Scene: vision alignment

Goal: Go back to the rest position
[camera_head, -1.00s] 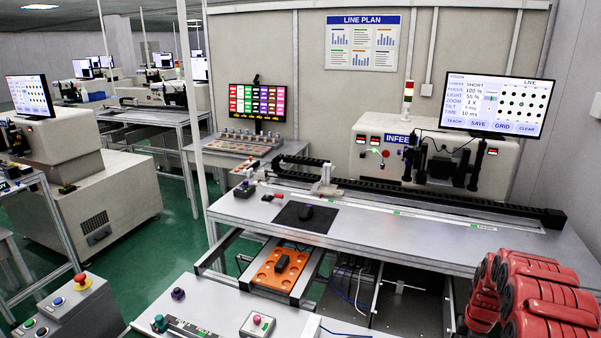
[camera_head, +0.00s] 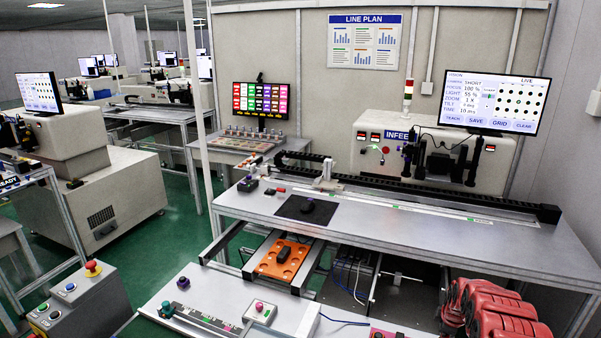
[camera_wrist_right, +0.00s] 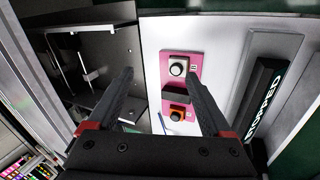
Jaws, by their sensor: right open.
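My right gripper (camera_wrist_right: 160,76) is open in the right wrist view, its two dark fingers spread apart with nothing seen between them. Beyond and below the fingers is a pink panel (camera_wrist_right: 194,68) with a round white-rimmed knob and an orange part, on a pale surface. I cannot tell the exact gap to it, but no contact shows. My red right arm (camera_head: 500,315) shows at the lower right of the head view; its gripper is out of that view. My left arm and gripper are not in view.
A grey bench (camera_head: 400,212) with a black mouse pad (camera_head: 296,211) crosses the middle. Below it is an orange tray (camera_head: 272,265). A near control table (camera_head: 175,298) stands in front, with a pedestal with a red button (camera_head: 93,267) to its left. A dark "STOPPED" display (camera_wrist_right: 268,95) lies right of my fingers.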

